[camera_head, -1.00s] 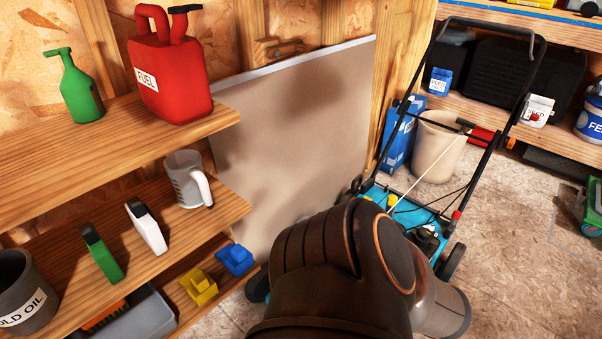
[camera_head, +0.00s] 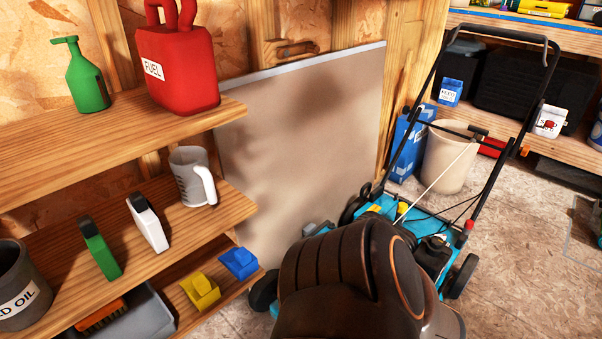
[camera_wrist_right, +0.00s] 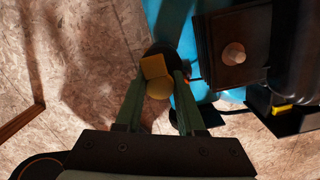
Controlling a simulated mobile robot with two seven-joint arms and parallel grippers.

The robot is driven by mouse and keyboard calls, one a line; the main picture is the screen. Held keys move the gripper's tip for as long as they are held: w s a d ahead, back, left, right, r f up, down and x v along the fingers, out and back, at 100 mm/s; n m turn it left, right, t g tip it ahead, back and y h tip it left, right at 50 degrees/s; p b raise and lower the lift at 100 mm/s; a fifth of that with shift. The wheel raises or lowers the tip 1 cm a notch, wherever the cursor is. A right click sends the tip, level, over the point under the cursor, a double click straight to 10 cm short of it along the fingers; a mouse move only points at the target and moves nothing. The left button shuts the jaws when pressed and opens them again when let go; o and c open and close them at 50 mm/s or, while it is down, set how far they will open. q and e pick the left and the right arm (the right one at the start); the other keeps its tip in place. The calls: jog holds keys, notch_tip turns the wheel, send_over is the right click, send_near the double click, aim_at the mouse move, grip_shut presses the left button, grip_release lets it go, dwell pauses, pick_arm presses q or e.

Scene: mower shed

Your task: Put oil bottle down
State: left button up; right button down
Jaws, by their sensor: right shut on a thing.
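My right gripper (camera_wrist_right: 158,80) points down near the blue mower and is shut on a small yellow thing (camera_wrist_right: 157,78) between its fingertips. I cannot tell for sure what this thing is. In the head view my dark arm hides that gripper. A green bottle with a black cap (camera_head: 101,252) and a white one with a black cap (camera_head: 149,224) stand on the middle shelf. A green can with a spout (camera_head: 86,80) stands on the top shelf. No label shows which is the oil bottle. My left gripper is out of view.
The mower (camera_head: 378,212) stands right of the shelves (camera_head: 75,150). A red fuel can (camera_head: 180,75), a grey jug (camera_head: 190,178) and an old-oil pot (camera_head: 18,290) occupy the shelves. Yellow (camera_head: 200,291) and blue (camera_head: 239,262) pieces lie lower.

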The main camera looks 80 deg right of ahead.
jog(key=shift+s+d+f, duration=0.2)
jog(key=shift+d, duration=0.2)
jog(key=s+d+f+b, duration=0.2)
jog(key=d, duration=0.1)
jog(key=shift+d+f+b, duration=0.2)
jog(key=shift+f+b, duration=0.15)
jog(key=shift+b, duration=0.05)
jog(key=c, duration=0.5)
grip_release()
jog(key=r+p, duration=0.2)
jog(key=r, duration=0.2)
jog(key=r+p, duration=0.2)
jog(key=r, duration=0.2)
jog(key=s+r+p, duration=0.1)
jog(key=r+p, duration=0.1)
jog(key=r, duration=0.2)
jog(key=shift+a, duration=0.35)
